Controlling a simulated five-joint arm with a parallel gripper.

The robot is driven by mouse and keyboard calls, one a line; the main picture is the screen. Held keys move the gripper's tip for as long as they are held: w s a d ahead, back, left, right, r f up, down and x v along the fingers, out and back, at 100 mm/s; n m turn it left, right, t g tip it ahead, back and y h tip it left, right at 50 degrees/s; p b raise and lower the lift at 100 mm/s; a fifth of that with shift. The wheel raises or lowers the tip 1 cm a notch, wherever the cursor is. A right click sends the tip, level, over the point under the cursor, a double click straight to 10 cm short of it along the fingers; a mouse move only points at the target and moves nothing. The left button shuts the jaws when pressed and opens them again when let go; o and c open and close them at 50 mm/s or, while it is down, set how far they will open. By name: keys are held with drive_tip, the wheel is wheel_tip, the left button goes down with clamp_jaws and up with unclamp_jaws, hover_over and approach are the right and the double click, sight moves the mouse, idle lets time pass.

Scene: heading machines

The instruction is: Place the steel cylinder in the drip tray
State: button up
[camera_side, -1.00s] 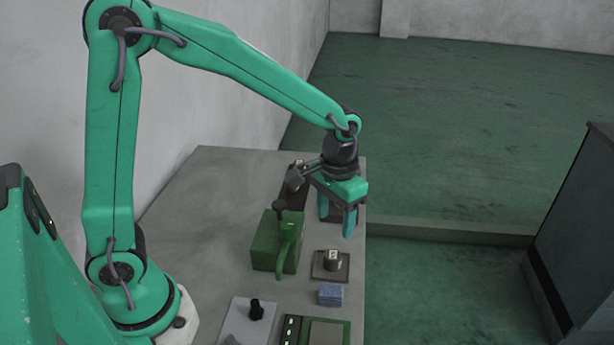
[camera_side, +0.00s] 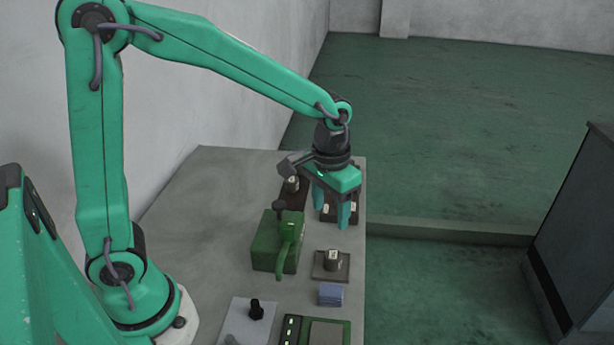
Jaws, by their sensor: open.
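A short metallic cylinder (camera_side: 332,257) with a pale top stands upright on a small square grey-brown plate (camera_side: 318,275). My gripper (camera_side: 331,215) is open, pointing down, farther back than that plate and apart from it. It is above or in front of a dark tray-like piece (camera_side: 353,218) with small pale-marked things, partly hidden by the fingers. Another small pale-topped round piece (camera_side: 292,184) stands on a dark base left of my gripper. I cannot tell for certain which of these is the drip tray. Nothing shows between my fingers.
A green block with a lever (camera_side: 266,240) stands left of the plate. A blue-grey block (camera_side: 331,294) lies in front of it. A pale panel with a black knob (camera_side: 256,309) and a green-edged panel (camera_side: 325,333) are nearer. The bench (camera_side: 190,210) is clear at left.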

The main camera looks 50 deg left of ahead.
drive_tip(key=s+a+r+t, duration=0.5)
drive_tip(key=s+a+r, duration=0.2)
drive_tip(key=s, duration=0.7)
drive_tip(key=shift+s+a+r, duration=0.2)
drive_tip(key=shift+s+r, duration=0.1)
drive_tip(key=shift+r, duration=1.1)
drive_tip(key=shift+c, duration=0.9)
drive_tip(key=shift+w, duration=0.1)
